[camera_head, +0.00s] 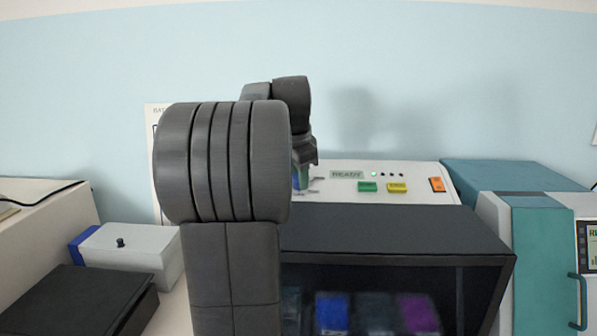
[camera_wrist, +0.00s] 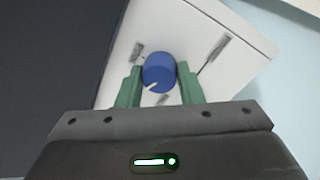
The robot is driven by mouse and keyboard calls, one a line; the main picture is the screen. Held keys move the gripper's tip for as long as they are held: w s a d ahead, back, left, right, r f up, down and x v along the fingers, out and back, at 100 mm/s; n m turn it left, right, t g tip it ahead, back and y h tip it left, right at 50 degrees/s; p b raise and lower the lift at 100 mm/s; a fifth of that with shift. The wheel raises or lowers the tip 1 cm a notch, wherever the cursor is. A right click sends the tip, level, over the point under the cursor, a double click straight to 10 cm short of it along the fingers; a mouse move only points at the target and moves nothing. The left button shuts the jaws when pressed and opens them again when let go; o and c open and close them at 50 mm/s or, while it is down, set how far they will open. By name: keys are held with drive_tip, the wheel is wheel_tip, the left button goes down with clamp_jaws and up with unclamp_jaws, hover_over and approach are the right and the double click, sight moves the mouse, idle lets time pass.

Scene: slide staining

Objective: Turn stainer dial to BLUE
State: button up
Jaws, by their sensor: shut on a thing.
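The stainer (camera_head: 415,178) stands ahead with a white top panel and a dark front hood. Its blue round dial (camera_wrist: 160,68) shows in the wrist view, with a white pointer mark at its lower-left edge. Small grey labels lie around the dial at upper left, right and below; their text is too small to read. My gripper (camera_wrist: 159,76) has its two green fingers on opposite sides of the dial, shut on it. In the head view my arm hides most of the dial and gripper.
The panel has a READY display (camera_head: 347,174), a green button (camera_head: 367,187), a yellow button (camera_head: 397,187) and an orange switch (camera_head: 437,184). Coloured containers sit under the hood. A teal-and-white machine (camera_head: 540,250) stands right; a white box (camera_head: 135,250) stands left.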

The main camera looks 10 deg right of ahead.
drive_tip(key=shift+m, duration=0.5)
drive_tip(key=o, duration=1)
drive_tip(key=shift+r, duration=0.15)
drive_tip(key=v, duration=1.3)
drive_tip(key=shift+s+r, duration=0.1)
drive_tip(key=shift+r, duration=0.2)
drive_tip(key=shift+f, duration=0.15)
drive_tip(key=x, duration=1.3)
drive_tip(key=shift+f, duration=0.35)
